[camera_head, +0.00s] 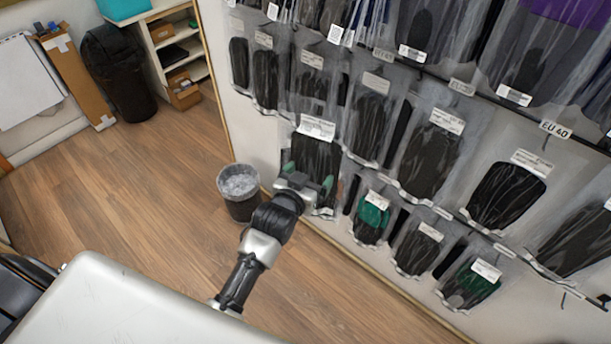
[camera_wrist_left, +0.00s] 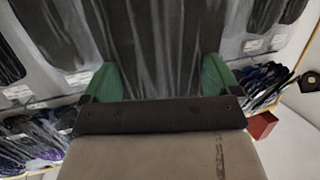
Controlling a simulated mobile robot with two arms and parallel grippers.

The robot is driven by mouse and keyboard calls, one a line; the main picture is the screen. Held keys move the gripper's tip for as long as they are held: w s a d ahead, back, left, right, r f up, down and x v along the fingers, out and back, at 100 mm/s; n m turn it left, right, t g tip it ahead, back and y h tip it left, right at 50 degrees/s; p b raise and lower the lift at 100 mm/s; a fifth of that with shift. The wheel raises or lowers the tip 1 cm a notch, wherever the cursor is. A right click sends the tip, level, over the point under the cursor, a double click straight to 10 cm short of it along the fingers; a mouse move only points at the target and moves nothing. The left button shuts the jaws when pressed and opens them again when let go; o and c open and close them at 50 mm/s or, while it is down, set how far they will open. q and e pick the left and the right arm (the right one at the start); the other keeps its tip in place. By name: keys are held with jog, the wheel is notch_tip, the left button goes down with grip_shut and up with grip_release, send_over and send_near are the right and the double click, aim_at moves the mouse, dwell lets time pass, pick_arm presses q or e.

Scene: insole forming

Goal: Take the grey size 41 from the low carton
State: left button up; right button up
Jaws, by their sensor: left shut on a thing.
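My left gripper (camera_head: 308,180) reaches to the wall rack, and its green fingers are closed on a bagged dark insole pack (camera_head: 316,152). The pack is a clear bag with a white label at its top. In the left wrist view the dark pack (camera_wrist_left: 150,35) hangs between the two green fingers of the gripper (camera_wrist_left: 160,80). I cannot tell whether the pack is still on its hook. Its size print is unreadable. A small brown carton (camera_head: 185,93) stands low by the back shelf; its contents cannot be made out. My right gripper is not in view.
Rows of bagged insoles, such as a green one (camera_head: 371,218), hang close around the gripper. A bin with a clear liner (camera_head: 239,190) stands on the floor left of the gripper. A black bin (camera_head: 120,75) stands farther back. The wooden floor between is clear.

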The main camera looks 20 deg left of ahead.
pick_arm(q)
jog(key=w+b, duration=0.1)
jog(key=w+d+b, duration=0.1)
jog(key=w, duration=0.1)
jog(key=w+b, duration=0.1)
jog(key=w, duration=0.1)
jog(key=shift+d+f, duration=0.2)
jog(key=shift+d, duration=0.1)
jog(key=shift+w+d+r+b, duration=0.1)
jog(key=shift+w+d+b, duration=0.1)
jog(key=shift+w, duration=0.25)
jog(key=shift+w+d+r+b, duration=0.1)
jog(key=shift+w+b, duration=0.1)
jog(key=shift+w, duration=0.2)
